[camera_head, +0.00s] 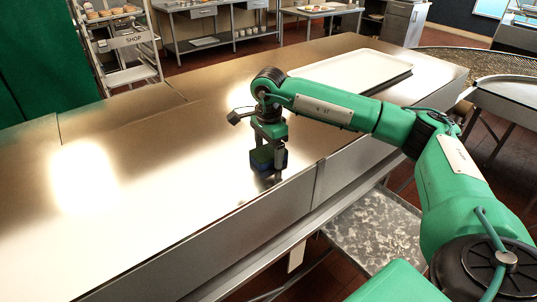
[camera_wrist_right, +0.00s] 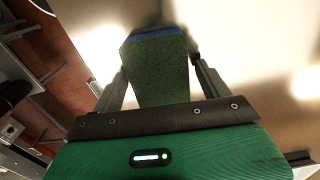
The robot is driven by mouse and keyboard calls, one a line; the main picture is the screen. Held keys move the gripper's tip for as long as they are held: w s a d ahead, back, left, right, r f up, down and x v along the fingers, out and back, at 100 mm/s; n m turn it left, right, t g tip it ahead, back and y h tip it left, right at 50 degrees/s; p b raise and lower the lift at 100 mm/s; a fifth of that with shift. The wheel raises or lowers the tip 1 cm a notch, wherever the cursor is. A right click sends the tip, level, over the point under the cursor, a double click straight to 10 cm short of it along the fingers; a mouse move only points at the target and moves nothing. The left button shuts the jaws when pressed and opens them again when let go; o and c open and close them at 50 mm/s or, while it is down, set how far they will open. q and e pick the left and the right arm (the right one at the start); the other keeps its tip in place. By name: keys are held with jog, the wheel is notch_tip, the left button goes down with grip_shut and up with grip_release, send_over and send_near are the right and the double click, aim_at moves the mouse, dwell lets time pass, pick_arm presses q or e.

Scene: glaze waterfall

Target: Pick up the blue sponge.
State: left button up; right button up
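The blue sponge (camera_head: 281,163) has a green scouring face and is at the fingertips of my right gripper (camera_head: 268,147), near the front edge of the steel counter. In the right wrist view the sponge (camera_wrist_right: 160,72) fills the space between the two fingers, its green face toward the camera and a blue strip at its far end. The right gripper (camera_wrist_right: 160,75) points down and its fingers appear closed on the sponge's sides. A dark reflection lies under the sponge; I cannot tell whether it touches the counter. My left gripper is out of view.
The steel counter (camera_head: 150,190) is bare and shiny to the left of the sponge. A white tray (camera_head: 350,70) lies on the counter behind my right arm. A patterned shelf (camera_head: 375,230) sits lower, in front of the counter. A shop rack (camera_head: 125,50) stands beyond it.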

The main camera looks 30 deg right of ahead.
jog(key=c, duration=0.8)
jog(key=shift+r, duration=0.1)
notch_tip(320, 180, up, 12)
jog(key=b, duration=0.4)
notch_tip(320, 180, up, 8)
jog(key=p, duration=0.2)
send_over(268, 151)
jog(key=shift+d, duration=0.1)
jog(key=shift+o, duration=0.8)
jog(key=shift+c, duration=0.4)
